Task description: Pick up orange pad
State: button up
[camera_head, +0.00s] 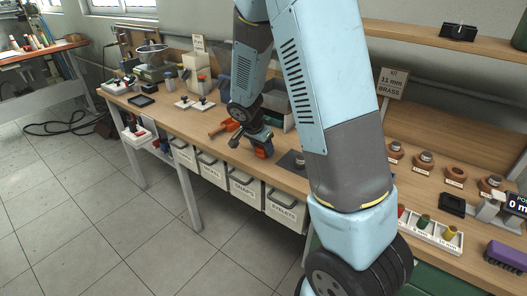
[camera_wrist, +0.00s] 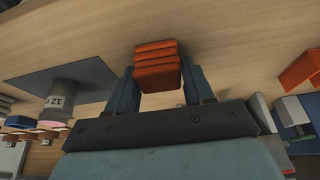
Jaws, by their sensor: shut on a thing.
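The orange pad (camera_wrist: 157,66) shows in the wrist view between the two fingers of my gripper (camera_wrist: 160,85), as an orange block with several ridges. My gripper is shut on it. In the head view the orange pad (camera_head: 263,153) shows at the lower end of my gripper (camera_head: 258,140), over the bench near its front edge. I cannot tell whether the pad touches the bench top.
The wooden bench (camera_head: 215,143) carries an orange-handled tool (camera_head: 222,127) just left of my gripper. A dark grey plate (camera_wrist: 62,82) with a cylinder marked 12 (camera_wrist: 62,98) lies beside it. Labelled bins (camera_head: 243,187) hang under the front edge.

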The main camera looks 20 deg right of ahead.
jog(key=shift+r, duration=0.55)
notch_tip(320, 180, up, 2)
jog(key=shift+s+r, duration=0.1)
jog(key=shift+r, duration=0.15)
jog(key=s+r, duration=0.9)
jog(key=s, duration=0.4)
jog(key=shift+s+a+r, duration=0.2)
jog(key=shift+s, duration=0.2)
jog(key=o, duration=0.5)
jog(key=c, duration=0.4)
